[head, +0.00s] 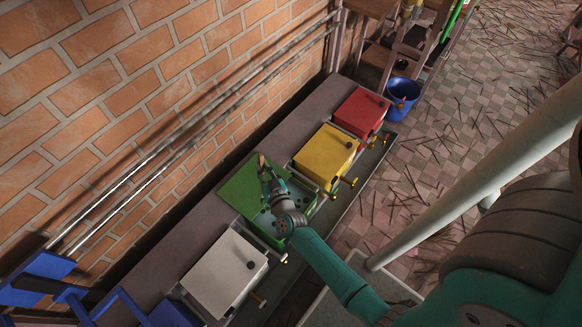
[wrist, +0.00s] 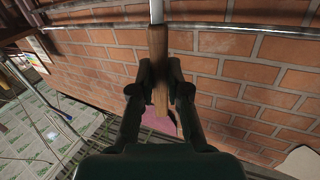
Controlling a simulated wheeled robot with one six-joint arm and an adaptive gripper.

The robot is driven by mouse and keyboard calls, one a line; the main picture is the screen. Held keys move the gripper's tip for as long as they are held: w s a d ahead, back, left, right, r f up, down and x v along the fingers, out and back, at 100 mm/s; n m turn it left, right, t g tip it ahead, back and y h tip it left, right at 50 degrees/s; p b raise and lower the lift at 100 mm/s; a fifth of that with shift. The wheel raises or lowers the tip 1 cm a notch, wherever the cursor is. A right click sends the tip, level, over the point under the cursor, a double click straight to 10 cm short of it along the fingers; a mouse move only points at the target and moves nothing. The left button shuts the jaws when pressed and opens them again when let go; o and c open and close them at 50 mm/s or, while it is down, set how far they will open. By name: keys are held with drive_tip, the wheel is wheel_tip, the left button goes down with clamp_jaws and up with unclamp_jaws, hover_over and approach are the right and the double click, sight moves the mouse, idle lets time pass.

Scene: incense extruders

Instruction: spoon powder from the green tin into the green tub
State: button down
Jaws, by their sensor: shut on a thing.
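My gripper (head: 264,170) is shut on the wooden handle of a spoon-like tool (wrist: 158,48). A pale metal shaft runs up from the handle out of the wrist view, so its bowl is hidden there. In the head view, a bit of the tan handle (head: 262,159) shows at the fingertips. My gripper is over a green box (head: 240,190), which looks like the green tub; its broad green panel seems to be a raised lid. My arm covers part of the box, and I cannot tell what is inside it. I cannot make out a green tin.
A white box (head: 222,275) stands on the near side, with a yellow box (head: 325,155) and a red box (head: 362,110) on the far side, all lidded. A brick wall (head: 110,90) with pipes runs behind. A blue bucket (head: 403,93) stands beyond. Thin sticks litter the floor.

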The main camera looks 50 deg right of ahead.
drive_tip(key=s+d+f+m+g+h, duration=0.3)
drive_tip(key=s+d+f+m+h, duration=0.1)
drive_tip(key=s+d, duration=0.4)
wheel_tip(320, 180, down, 15)
drive_tip(key=w+d, duration=0.1)
drive_tip(key=shift+w+d+f, duration=0.15)
drive_tip(key=shift+w, duration=0.05)
idle(0.6)
idle(0.7)
wheel_tip(320, 180, up, 17)
drive_tip(key=shift+f, duration=0.2)
idle(1.3)
